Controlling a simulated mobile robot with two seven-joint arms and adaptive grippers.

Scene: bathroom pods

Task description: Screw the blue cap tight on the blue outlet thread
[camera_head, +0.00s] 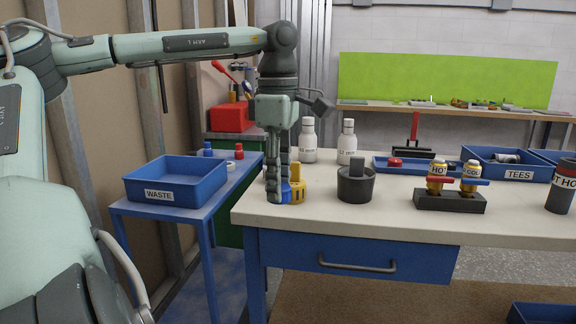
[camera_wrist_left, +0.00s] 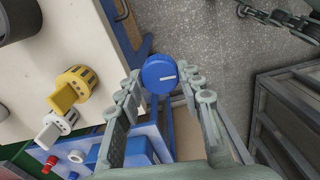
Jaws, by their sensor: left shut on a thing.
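My left gripper (camera_head: 282,194) points down at the front left corner of the workbench, and its fingers are shut on a blue cap (camera_head: 291,191). In the left wrist view the blue cap (camera_wrist_left: 160,75) sits between the fingertips (camera_wrist_left: 163,88), a round disc with a white mark on its face. Two brass fittings with HOT (camera_head: 438,176) and COLD (camera_head: 470,174) labels stand in a dark block (camera_head: 450,202). A blue part (camera_head: 482,182) shows by the COLD fitting; I cannot tell whether it is the outlet thread. My right gripper is not in view.
A yellow knobbed piece (camera_head: 298,189) stands just right of my gripper, then a dark grey pot (camera_head: 356,184). White bottles (camera_head: 308,140) stand behind. A blue WASTE bin (camera_head: 172,195) is on the side table, with a loose blue cap (camera_head: 207,149). Bench space before the dark block is clear.

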